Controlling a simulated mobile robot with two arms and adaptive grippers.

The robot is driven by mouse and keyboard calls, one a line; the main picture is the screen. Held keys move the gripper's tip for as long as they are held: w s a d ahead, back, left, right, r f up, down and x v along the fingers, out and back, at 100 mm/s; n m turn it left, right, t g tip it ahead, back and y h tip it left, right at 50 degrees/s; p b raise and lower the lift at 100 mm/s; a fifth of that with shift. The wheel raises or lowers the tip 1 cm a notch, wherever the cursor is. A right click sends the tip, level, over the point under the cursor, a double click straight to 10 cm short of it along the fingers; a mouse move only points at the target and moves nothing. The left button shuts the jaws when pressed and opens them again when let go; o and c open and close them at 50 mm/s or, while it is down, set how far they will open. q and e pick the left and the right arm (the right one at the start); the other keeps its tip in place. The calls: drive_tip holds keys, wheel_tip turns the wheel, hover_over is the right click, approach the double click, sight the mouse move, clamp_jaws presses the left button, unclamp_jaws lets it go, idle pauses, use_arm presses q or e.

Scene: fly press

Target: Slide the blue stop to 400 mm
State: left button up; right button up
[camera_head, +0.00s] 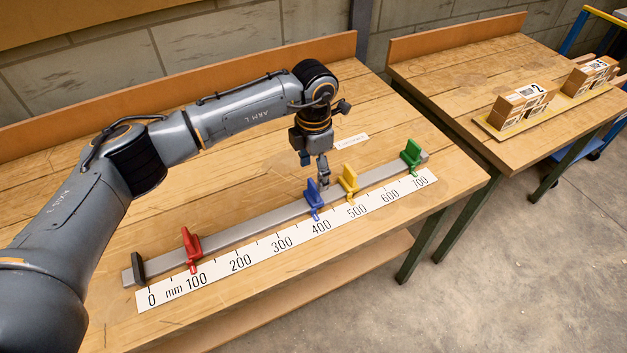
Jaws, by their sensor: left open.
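The blue stop (313,196) stands upright on the grey rail (252,220). Its foot reaches down to the white scale (240,262) close to the 400 mark; the exact reading is too small to tell. My left gripper (315,170) is open and points down, just behind and above the blue stop. One finger appears very near the stop's top; I cannot tell whether they touch. Nothing shows between the fingers. My right gripper is not in view.
On the same rail, a red stop (192,248) stands near 100, a yellow stop (348,181) near 500, right of the blue one, and a green stop (411,156) near 700. A black end block (138,267) is at the left. A second table (455,80) holds boxes.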

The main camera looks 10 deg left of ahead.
sight(314, 184)
use_arm(q)
wheel_tip(314, 184, up, 7)
idle(0.3)
idle(0.4)
